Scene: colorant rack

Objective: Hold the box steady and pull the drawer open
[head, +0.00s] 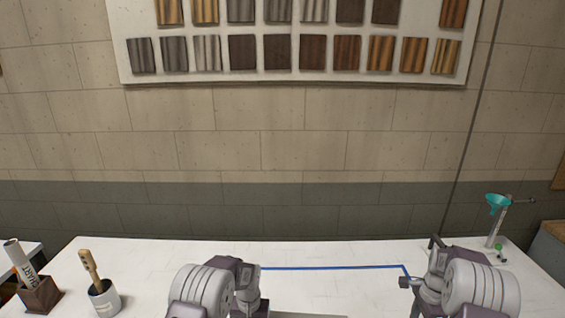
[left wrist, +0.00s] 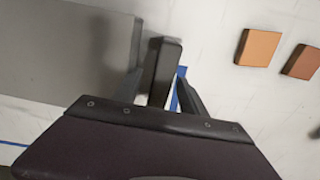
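The grey box (left wrist: 70,45) fills the upper left of the left wrist view; in the head view only a grey strip of it (head: 308,315) shows at the bottom edge. A dark upright bar (left wrist: 163,72), which looks like the drawer's handle, stands just off the box's side. My left gripper (left wrist: 162,92) has one finger on each side of this bar, with a gap showing at the right finger. In the head view my left gripper (head: 252,305) is at the bottom centre. My right gripper (head: 422,264) is at the right, fingers apart and empty, away from the box. The drawer front is hidden.
Blue tape (head: 330,268) marks the white table (head: 200,250). Two orange-brown tiles (left wrist: 258,47) (left wrist: 302,62) lie right of the handle. A brush cup (head: 104,299) and brown holder (head: 40,296) stand at left; a stand with a teal funnel (head: 498,203) is at back right.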

